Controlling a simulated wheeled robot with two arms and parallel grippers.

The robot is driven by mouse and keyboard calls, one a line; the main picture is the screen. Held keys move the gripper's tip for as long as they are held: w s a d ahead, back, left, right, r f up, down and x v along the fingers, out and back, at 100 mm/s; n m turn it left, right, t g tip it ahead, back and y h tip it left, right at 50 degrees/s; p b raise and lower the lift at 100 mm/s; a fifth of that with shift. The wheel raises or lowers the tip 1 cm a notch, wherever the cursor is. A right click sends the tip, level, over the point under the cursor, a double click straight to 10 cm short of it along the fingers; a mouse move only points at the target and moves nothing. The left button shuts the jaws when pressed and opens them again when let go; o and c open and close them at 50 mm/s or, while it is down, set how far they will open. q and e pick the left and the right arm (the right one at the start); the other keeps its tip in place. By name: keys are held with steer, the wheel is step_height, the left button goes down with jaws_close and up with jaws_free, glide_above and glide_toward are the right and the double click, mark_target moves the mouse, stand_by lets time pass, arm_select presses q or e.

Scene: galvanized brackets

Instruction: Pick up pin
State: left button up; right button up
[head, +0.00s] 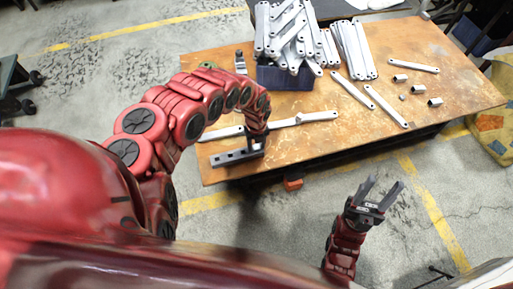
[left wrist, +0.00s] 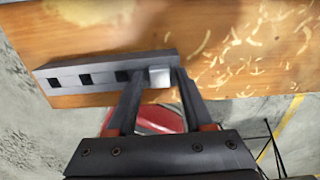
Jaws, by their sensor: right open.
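A dark grey block (head: 237,156) with a row of square holes lies near the table's front left edge; the left wrist view also shows the block (left wrist: 68,76). A light, square-ended pin (left wrist: 160,77) shows at the block's right end, in line with the dark holes. My left gripper (head: 257,144) is at that end. In the left wrist view its fingers (left wrist: 160,84) stand on either side of the pin; I cannot tell whether they touch it. My right gripper (head: 381,190) is open and empty, in front of the table over the floor.
Long grey bars (head: 289,122) lie just behind the block. A dark blue bin (head: 284,78) heaped with metal links stands behind them. Loose links (head: 386,106) and small metal pieces (head: 400,78) lie to the right. The table's front right (head: 345,135) is clear.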

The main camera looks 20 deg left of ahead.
arm_select(q)
jaws_close()
